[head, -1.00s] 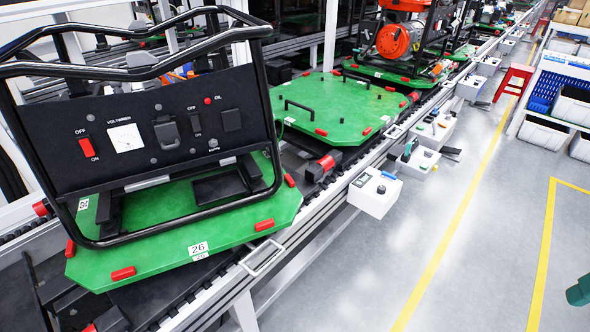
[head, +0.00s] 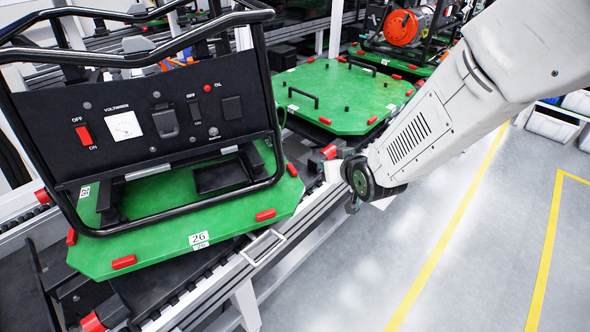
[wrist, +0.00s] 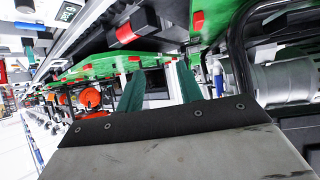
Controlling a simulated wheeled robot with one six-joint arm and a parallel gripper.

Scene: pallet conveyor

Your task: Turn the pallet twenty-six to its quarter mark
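Pallet twenty-six (head: 160,245) is a green plate with clipped corners, red edge blocks and a white 26 label (head: 199,238) on its near edge. It lies on the conveyor at the left of the head view. A black-framed generator panel (head: 140,125) stands on it and hides much of its top. In the wrist view, a green plate with red blocks (wrist: 213,20), apparently this pallet, shows at the top right. My gripper (wrist: 160,88) has two teal fingers, apart with nothing between them. In the head view the fingers cannot be made out; my arm comes in from the right.
Another green pallet (head: 335,92) with black handles lies farther along the conveyor, and one with an orange machine (head: 397,32) beyond it. The conveyor's side rail (head: 215,290) runs diagonally, with a metal loop handle (head: 264,247) on it. Open floor (head: 400,270) lies to the right.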

